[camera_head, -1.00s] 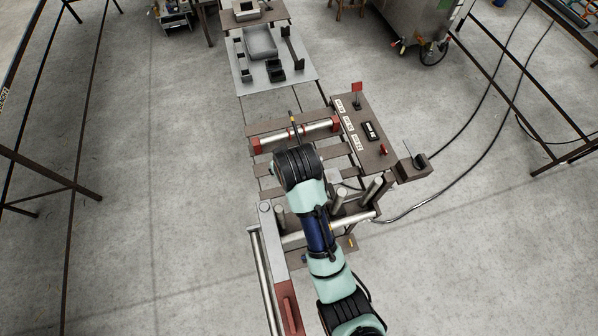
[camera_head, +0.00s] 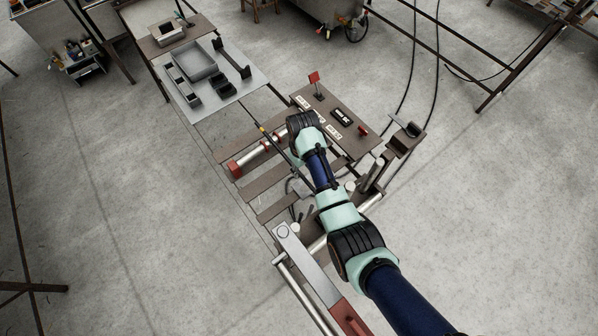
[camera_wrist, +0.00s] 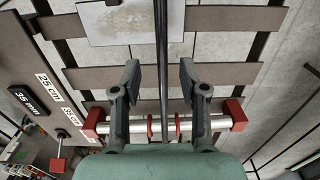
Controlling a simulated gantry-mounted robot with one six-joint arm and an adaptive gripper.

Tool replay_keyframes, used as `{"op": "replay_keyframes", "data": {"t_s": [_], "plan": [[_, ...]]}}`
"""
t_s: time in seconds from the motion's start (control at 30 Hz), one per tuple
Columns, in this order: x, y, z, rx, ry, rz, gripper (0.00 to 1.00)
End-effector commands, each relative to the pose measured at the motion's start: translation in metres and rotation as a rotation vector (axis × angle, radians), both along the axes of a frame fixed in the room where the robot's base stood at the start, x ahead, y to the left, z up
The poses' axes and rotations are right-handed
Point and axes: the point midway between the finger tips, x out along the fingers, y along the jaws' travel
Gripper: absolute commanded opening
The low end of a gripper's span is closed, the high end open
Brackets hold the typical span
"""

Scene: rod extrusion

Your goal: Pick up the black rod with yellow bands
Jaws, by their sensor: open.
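The black rod (camera_head: 269,137) with a yellow band near its upper part lies across the silver roller with red ends (camera_head: 250,160) on the slatted bench. In the wrist view the black rod (camera_wrist: 162,45) runs upright in the picture, between the two fingers of my gripper (camera_wrist: 160,74). The gripper is open, with gaps between the rod and both fingers. No yellow band shows in the wrist view, and the rod's lower part is hidden by my gripper's body. In the head view my wrist hides the fingers.
A grey tray table (camera_head: 240,92) is beyond the bench. Upright metal posts (camera_head: 376,170) stand near my arm. Brown slats (camera_wrist: 232,19) cross beneath my gripper. Open floor lies to the left.

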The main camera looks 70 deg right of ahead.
Motion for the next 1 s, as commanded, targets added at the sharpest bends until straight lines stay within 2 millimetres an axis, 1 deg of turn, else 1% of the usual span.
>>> {"op": "replay_keyframes", "data": {"t_s": [0.03,0.13,0.23,0.4,0.47,0.5,0.67,0.7,1.0], "plan": [[-0.001,0.003,-0.009,0.003,0.003,0.0,0.43],[-0.001,0.003,-0.025,0.002,0.002,0.0,0.43],[0.0,0.002,-0.031,0.001,0.001,0.0,0.43],[0.0,0.002,-0.031,0.0,0.0,0.0,0.43],[0.0,0.002,-0.031,0.0,0.0,0.0,0.35],[0.0,0.002,-0.031,0.0,0.0,0.0,0.28],[0.0,0.002,-0.031,0.0,0.0,0.001,0.01],[0.0,0.002,-0.031,0.0,0.0,0.001,0.0],[0.0,0.002,-0.03,-0.001,-0.001,0.001,0.0]]}}
